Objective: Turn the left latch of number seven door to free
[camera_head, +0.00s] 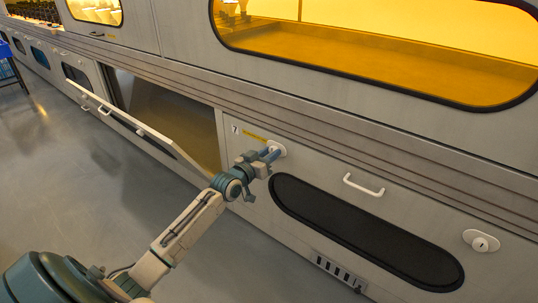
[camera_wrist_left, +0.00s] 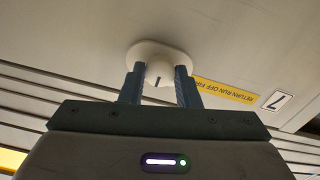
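The number seven door (camera_head: 330,185) is a closed grey panel with a dark oval window and a small "7" label at its upper left. Its left latch (camera_head: 278,149) is a white round knob on an oval plate, partly covered by my gripper in the head view. My left gripper (camera_head: 268,154) is at this latch. In the left wrist view its two fingers (camera_wrist_left: 160,80) stand on either side of the latch knob (camera_wrist_left: 158,72), which fills the gap between them. A short dark mark shows on the knob. The door's right latch (camera_head: 481,241) is free of any gripper. My right gripper is out of view.
A white handle (camera_head: 363,186) sits above the door's window. The neighbouring door (camera_head: 150,130) to the left hangs tilted open, close to my left arm. A yellow label (camera_head: 254,136) lies beside the latch. Grey floor (camera_head: 80,180) is clear at the left.

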